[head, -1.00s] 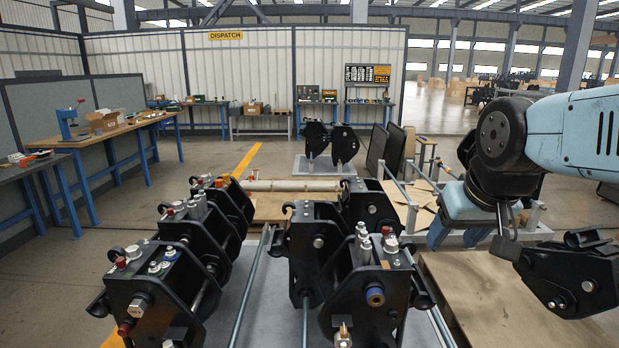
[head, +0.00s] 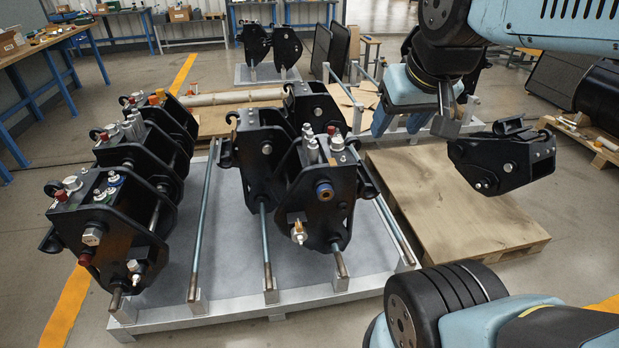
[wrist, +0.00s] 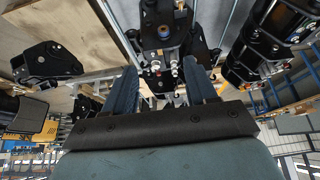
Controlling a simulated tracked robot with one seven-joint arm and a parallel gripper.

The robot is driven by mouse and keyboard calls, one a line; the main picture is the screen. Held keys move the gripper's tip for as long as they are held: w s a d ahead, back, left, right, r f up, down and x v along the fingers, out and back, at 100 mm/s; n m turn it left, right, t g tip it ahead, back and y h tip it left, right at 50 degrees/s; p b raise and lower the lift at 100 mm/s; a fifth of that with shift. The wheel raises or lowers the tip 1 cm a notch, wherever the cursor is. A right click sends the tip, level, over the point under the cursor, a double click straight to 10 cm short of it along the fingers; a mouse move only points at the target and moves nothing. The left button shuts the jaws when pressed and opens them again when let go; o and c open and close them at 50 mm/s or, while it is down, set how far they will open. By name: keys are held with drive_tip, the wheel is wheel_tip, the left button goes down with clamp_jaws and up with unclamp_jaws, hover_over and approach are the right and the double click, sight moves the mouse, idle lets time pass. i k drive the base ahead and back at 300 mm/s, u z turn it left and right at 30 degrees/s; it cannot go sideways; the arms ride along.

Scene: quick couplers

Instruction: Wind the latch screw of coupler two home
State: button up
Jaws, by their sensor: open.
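Black couplers stand on a grey rack (head: 240,307) in two rows. The nearest coupler of the right row (head: 317,205) has a blue-ringed screw end (head: 325,190) on its front face and a brass fitting (head: 299,232) below it. The left row's front coupler (head: 100,215) has a silver hex head (head: 92,236). I cannot tell which one is coupler two. My gripper (head: 397,130) is open and empty, with its fingers pointing down, right of the right row. In the wrist view, a coupler with fittings (wrist: 165,35) shows beyond the open fingers (wrist: 160,68), apart from them.
Steel rods (head: 203,225) run along the rack. A loose black coupler part (head: 503,160) is above a wooden pallet (head: 455,205) on the right. Two more black parts (head: 270,45) stand on a far stand. Open floor lies left of the rack.

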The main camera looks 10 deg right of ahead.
sight(337, 145)
drive_tip(key=u, duration=0.05)
drive_tip(key=k, duration=0.65)
drive_tip(key=z, duration=0.35)
drive_tip(key=i, duration=1.65)
drive_tip(key=u, duration=0.25)
